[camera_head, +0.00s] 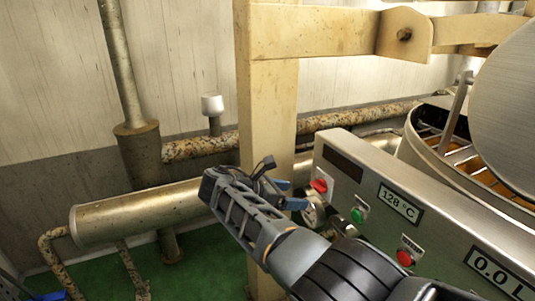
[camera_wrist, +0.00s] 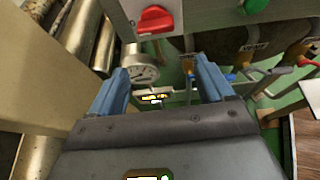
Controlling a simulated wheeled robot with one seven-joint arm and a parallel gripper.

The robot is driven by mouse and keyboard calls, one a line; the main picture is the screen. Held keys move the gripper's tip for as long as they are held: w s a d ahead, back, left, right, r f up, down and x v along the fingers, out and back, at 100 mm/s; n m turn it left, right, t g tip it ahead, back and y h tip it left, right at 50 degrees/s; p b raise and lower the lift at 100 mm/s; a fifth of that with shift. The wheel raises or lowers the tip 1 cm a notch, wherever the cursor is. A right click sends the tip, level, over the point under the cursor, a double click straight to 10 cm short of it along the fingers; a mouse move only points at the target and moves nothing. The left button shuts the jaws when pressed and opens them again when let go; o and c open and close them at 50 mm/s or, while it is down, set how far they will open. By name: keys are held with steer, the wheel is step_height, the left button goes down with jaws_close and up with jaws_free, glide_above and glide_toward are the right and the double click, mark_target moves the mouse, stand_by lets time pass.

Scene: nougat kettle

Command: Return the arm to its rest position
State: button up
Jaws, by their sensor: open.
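A red knob (camera_wrist: 155,20) lies just above the fingers in the wrist view. My arm comes in from the bottom of the head view and hides part of the panel's lower left side.
The panel carries a red switch (camera_head: 319,185), a green button (camera_head: 357,215), a red button (camera_head: 404,257) and a 128 °C display (camera_head: 400,206). A beige post (camera_head: 267,110) stands behind my gripper. A horizontal metal cylinder (camera_head: 135,214) is at left. A kettle (camera_head: 425,150) is at right. Green floor shows below.

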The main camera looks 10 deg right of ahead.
steer(key=s+a+f+m+t+y, duration=0.1)
steer(key=s+a+f+y, duration=0.15)
steer(key=s+f, duration=0.75)
steer(key=s+a+f+m+y, duration=0.1)
steer(key=s+f+y, duration=0.25)
steer(key=f, duration=1.15)
steer(key=s+f+m+t+y, duration=0.1)
steer(key=s+f+m+y, duration=0.25)
steer(key=s, duration=0.55)
steer(key=s+f+m+t+y, duration=0.15)
steer(key=s+f, duration=0.25)
steer(key=s, duration=0.5)
steer(key=s+d+r+m+t+y, duration=0.1)
steer(key=s+d+r+m, duration=0.1)
steer(key=s+r+m, duration=0.45)
steer(key=s+d+r+m+t+y, duration=0.1)
steer(key=s+d+r+t, duration=0.2)
steer(key=s, duration=0.7)
steer(key=s+d+r+m+t, duration=0.1)
steer(key=s+d+r+m, duration=0.1)
steer(key=r, duration=0.6)
steer(key=s+d+r+m+t, duration=0.1)
steer(key=s+d+r+m, duration=0.1)
steer(key=s+r, duration=0.3)
steer(key=s+d+r+m+t, duration=0.1)
steer(key=s+d+r+m, duration=0.1)
steer(key=r, duration=1)
steer(key=shift+s+d+r+m+h, duration=0.35)
steer(key=shift+s+m, duration=0.3)
steer(key=shift+s, duration=0.5)
